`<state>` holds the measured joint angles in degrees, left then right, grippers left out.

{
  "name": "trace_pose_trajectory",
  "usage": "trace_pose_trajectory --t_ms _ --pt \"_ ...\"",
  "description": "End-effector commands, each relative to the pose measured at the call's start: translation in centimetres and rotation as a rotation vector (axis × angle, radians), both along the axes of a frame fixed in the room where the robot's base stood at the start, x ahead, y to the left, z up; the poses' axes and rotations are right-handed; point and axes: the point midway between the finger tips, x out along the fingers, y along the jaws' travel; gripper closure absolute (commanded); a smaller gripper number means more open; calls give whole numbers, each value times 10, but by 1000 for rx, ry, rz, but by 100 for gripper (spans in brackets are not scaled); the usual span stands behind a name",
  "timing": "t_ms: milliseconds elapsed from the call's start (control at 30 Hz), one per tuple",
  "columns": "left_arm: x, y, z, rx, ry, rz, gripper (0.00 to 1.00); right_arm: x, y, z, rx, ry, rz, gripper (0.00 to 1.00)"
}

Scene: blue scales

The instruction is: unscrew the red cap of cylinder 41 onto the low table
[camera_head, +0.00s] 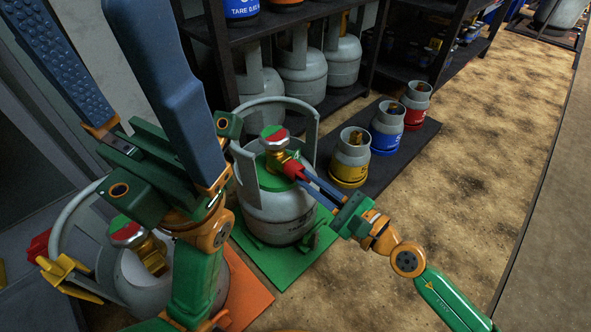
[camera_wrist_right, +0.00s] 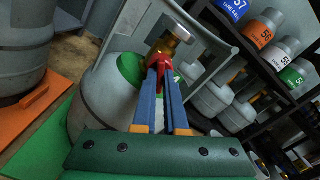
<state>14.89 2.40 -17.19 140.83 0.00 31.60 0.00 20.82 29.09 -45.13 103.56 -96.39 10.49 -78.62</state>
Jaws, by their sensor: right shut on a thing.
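A grey gas cylinder (camera_head: 275,212) with a green top and collar handle stands upright on a green mat (camera_head: 268,264). Its brass valve carries a red-and-green knob (camera_head: 273,135). My right gripper (camera_head: 299,175) is shut on the red cap (camera_head: 291,168) at the valve's side; this cap also shows in the right wrist view (camera_wrist_right: 163,64) between the blue fingers. I cannot read 41 on the cylinder. My left gripper (camera_head: 85,12) is close to the head camera, fingers pointing up, wide apart and empty.
A second grey cylinder (camera_head: 142,290) stands on an orange mat (camera_head: 250,290) at left, partly behind my left arm. A dark low platform (camera_head: 423,138) carries small yellow, blue and red cylinders. Dark shelves (camera_head: 228,35) stand behind.

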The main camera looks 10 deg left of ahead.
Motion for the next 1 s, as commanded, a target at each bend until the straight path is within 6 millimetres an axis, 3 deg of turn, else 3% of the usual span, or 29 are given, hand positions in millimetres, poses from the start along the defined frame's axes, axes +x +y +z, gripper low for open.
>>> trace_pose_trajectory --t_ms 200,467,633,1000 --pt "0 0 -7 0 0 0 0 0 -1 -1 -162 -222 -1 100" --pt "0 0 -6 0 0 0 0 0 -1 0 -179 -245 -1 100" --pt "0 0 -13 0 0 0 0 0 -1 -1 -321 -442 -1 100" --pt "0 0 -14 0 0 0 0 -7 -12 -1 -319 -439 -2 100"
